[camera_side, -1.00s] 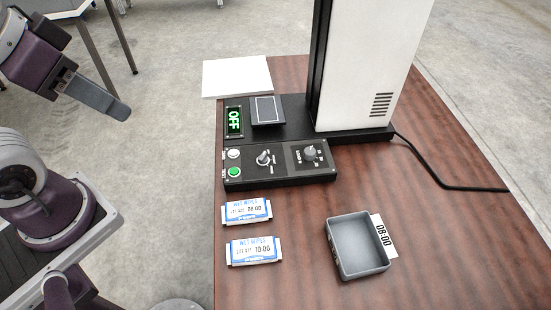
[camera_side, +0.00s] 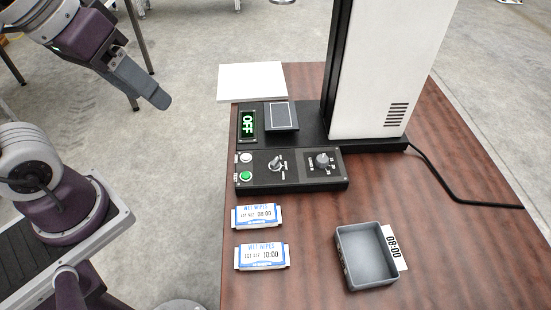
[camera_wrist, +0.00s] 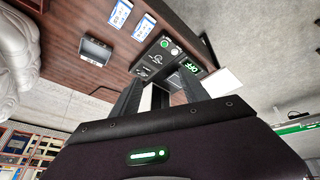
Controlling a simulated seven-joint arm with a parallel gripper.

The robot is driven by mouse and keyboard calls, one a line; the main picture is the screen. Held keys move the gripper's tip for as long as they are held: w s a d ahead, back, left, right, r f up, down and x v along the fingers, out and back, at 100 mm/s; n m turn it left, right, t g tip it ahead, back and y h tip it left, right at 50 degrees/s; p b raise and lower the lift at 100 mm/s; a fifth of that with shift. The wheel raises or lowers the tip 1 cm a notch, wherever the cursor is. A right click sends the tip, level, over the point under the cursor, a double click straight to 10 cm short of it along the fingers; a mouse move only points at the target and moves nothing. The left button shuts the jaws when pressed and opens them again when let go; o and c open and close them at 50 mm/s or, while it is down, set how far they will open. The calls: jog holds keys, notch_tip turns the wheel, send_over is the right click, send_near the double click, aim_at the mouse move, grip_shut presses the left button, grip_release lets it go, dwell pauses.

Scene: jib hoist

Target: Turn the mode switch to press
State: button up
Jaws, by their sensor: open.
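The black control panel (camera_side: 300,182) lies on the table with two rotary controls. The left one (camera_side: 277,164) has a light lever-like handle and small labels; the right one (camera_side: 323,160) is a dark knob with marks around it. The labels are too small to read, so I cannot tell which setting either points to. The panel also shows in the wrist view (camera_wrist: 150,70). My gripper (camera_side: 160,98) is in the air left of the table, well away from the panel. Its two fingers (camera_wrist: 162,78) are apart and empty in the wrist view.
A green OFF display (camera_side: 248,124) and a tilted plate (camera_side: 281,116) sit behind the panel, beside a tall white column (camera_side: 378,70). White and green buttons (camera_side: 246,175) are at its left. Two wipes packs (camera_side: 257,216) and a grey tray (camera_side: 345,240) lie in front.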

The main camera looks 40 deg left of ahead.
jog(key=w+d+f+n+g+h, duration=0.1)
jog(key=w+d+f+n+g, duration=0.15)
jog(key=w+n, duration=0.55)
jog(key=n+g+y, duration=0.1)
jog(key=n+g, duration=0.1)
jog(key=n, duration=0.8)
send_over(275, 161)
notch_tip(275, 161, down, 22)
jog(key=shift+n+g+y, duration=0.25)
jog(key=shift+n+y, duration=0.05)
jog(key=shift+n, duration=0.3)
notch_tip(275, 161, down, 9)
jog(key=shift+c, duration=0.4)
grip_shut()
